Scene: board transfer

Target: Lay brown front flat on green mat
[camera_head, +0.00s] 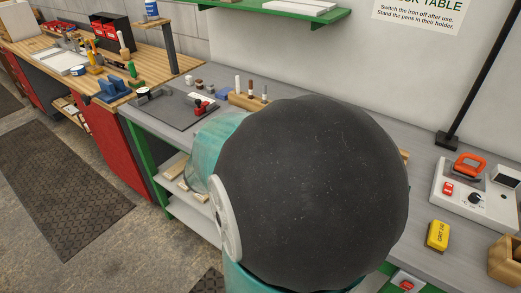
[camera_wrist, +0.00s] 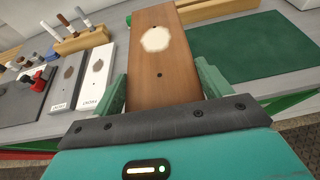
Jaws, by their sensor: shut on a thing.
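My gripper (camera_wrist: 163,84) is shut on the brown front (camera_wrist: 172,75), a wooden board with a pale round patch and small dark holes. Its two green fingers clasp the board's long sides, and the board reaches away from me. The green mat (camera_wrist: 262,48) lies on the grey bench to the right of the board in the wrist view. The board appears to be above the bench beside the mat; the exact gap cannot be told. In the head view my arm hides the gripper, the board and the mat.
Two labelled fronts, white (camera_wrist: 95,75) and grey (camera_wrist: 63,80), lie left of the board. A wooden pen holder (camera_wrist: 82,40) stands behind them. A dark mat (camera_head: 172,108) lies further left. A soldering station (camera_head: 470,190) and a yellow box (camera_head: 438,235) are at right.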

